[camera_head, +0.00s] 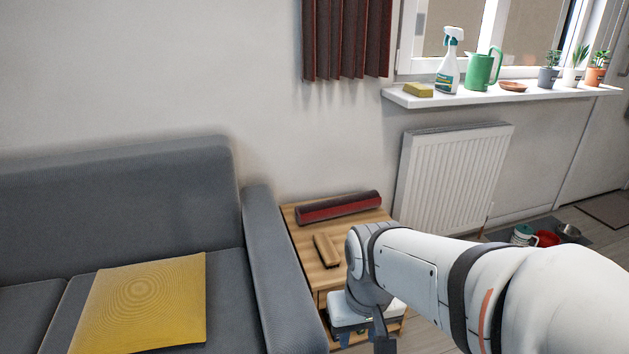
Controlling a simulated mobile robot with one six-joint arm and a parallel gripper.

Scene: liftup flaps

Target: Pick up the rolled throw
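The rolled throw (338,207) is a dark red and charcoal roll. It lies on its side along the back of the wooden side table (303,239), between the sofa and the radiator. My gripper (384,342) shows only in part as a dark shape at the bottom, low in front of the side table and below my white arm. It is nearer than the throw and apart from it. Its fingertips cannot be made out, so its opening is unclear.
A small wooden object (326,250) lies on the table in front of the throw. The grey sofa (272,260) with a yellow cushion (143,301) is at left. A radiator (455,180) is at right. The windowsill (500,97) above holds a spray bottle, green jug and plants.

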